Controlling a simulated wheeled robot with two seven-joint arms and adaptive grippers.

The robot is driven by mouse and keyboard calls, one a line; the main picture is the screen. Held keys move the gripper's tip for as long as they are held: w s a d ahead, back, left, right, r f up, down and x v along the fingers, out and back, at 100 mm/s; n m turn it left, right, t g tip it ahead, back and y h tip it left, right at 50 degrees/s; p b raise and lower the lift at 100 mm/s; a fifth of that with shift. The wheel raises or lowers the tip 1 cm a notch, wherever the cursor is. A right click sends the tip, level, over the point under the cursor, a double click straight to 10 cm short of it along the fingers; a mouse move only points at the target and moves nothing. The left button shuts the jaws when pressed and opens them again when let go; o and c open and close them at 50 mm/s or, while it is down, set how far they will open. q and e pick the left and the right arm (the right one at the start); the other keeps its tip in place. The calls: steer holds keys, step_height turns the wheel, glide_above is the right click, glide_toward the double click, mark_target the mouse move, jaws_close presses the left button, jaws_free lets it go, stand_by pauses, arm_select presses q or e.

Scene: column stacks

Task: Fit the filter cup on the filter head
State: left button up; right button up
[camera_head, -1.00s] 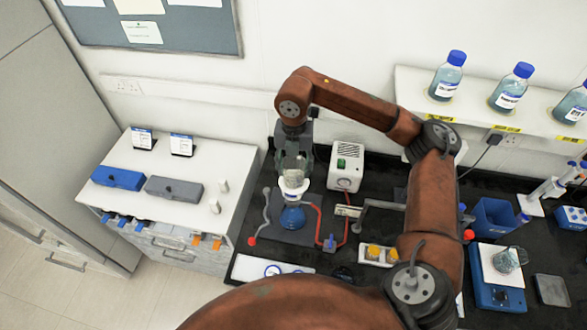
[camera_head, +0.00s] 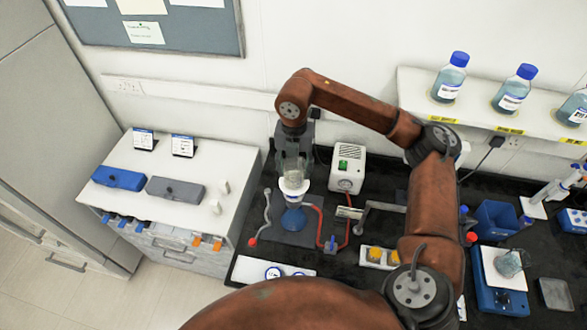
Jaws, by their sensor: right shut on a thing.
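The clear filter cup (camera_head: 293,176) is held by my right gripper (camera_head: 294,160), which comes down over it from above and is shut on it. The cup is about upright. Directly below it is the white filter head (camera_head: 294,187), on top of a flask with blue liquid (camera_head: 293,218). The cup's lower end overlaps the head in this view; I cannot tell whether it is seated or just above. My gripper's fingers partly hide the cup. My left gripper is not in view.
A white pump box (camera_head: 346,168) stands close right of the flask. Red tubing (camera_head: 318,222) and a clamp lie around it. A white cabinet (camera_head: 230,165) with blue and grey boxes is at the left. Bottles (camera_head: 448,78) stand on the shelf at the right.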

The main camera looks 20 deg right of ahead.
steer(key=shift+w+f+b, duration=0.1)
steer(key=shift+f+b, duration=0.8)
steer(key=shift+f, duration=0.3)
stand_by(1.0)
steer(key=o, duration=1.3)
steer(key=shift+c, duration=0.2)
steer(key=o, duration=0.4)
steer(key=shift+r, duration=0.1)
step_height(320, 180, up, 9)
steer(key=p, duration=0.5)
steer(key=shift+a, duration=0.1)
stand_by(0.5)
